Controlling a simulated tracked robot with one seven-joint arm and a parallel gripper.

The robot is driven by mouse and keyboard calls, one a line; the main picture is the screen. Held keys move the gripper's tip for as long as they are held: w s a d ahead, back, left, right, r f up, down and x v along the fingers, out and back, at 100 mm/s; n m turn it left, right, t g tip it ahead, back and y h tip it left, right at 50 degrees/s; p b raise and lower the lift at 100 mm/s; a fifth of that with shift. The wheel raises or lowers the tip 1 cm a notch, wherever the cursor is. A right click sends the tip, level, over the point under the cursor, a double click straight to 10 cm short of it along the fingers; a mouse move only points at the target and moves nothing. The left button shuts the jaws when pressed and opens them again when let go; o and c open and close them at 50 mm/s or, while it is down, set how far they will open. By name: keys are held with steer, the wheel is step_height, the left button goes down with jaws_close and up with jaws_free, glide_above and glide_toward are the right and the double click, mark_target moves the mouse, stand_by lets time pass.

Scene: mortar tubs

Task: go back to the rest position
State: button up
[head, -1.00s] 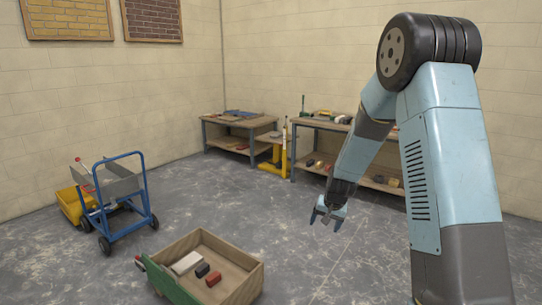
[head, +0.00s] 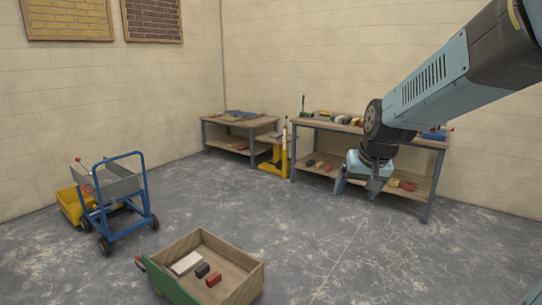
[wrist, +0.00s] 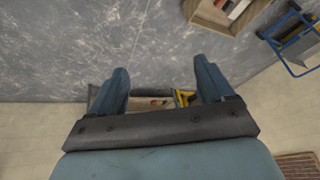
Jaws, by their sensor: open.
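My gripper (head: 357,188) is in the head view at the right of centre, in front of the longer workbench, with its jaws apart. In the wrist view the two blue fingers of my gripper (wrist: 160,85) stand wide apart with nothing between them. My arm reaches in from the upper right of the head view and covers part of the workbench.
A wooden box (head: 240,262) with a green side holds a few blocks on the floor. A blue cart (head: 122,205) and a yellow tub (head: 70,204) stand at the left. Two workbenches (head: 238,123) (head: 425,198) line the back. The middle floor is clear.

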steer(key=s+d+r, duration=0.1)
steer(key=s+r, duration=0.1)
steer(key=s, duration=0.7)
steer(key=s+d+r+n+h, duration=0.1)
steer(key=s+r, duration=0.2)
steer(key=s, duration=0.6)
steer(key=shift+d+r+t, duration=0.15)
steer(key=shift+d+t, duration=0.05)
steer(key=shift+t, duration=0.1)
